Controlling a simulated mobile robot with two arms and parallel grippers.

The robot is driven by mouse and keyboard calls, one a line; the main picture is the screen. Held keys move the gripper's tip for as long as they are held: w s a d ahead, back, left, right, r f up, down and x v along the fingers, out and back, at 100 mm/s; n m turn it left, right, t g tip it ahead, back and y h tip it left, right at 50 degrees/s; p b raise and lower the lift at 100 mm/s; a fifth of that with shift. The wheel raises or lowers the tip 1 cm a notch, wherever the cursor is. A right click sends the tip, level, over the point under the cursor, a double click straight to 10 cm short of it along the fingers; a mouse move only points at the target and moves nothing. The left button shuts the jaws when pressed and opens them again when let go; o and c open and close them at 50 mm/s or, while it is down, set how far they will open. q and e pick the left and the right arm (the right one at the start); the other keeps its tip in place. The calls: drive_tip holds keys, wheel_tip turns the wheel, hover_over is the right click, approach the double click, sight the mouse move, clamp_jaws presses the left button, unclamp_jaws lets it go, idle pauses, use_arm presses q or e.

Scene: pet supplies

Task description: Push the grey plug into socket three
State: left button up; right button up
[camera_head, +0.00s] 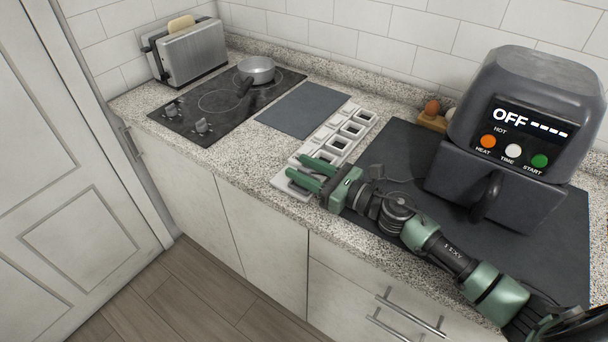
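A white socket strip (341,141) lies on the counter, running from the back right to the front left. Several dark square sockets show along it; I see no readable numbers. My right gripper (296,165) is over the strip's near left end. Its two green fingers point left and stand apart, with only pale surface visible between them. The gripper and its arm cover part of the strip. My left gripper is not in view.
A dark air fryer (520,130) reading OFF stands on a dark mat (395,145) at the right. The counter's front edge is close to the gripper.

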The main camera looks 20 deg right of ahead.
clamp_jaws()
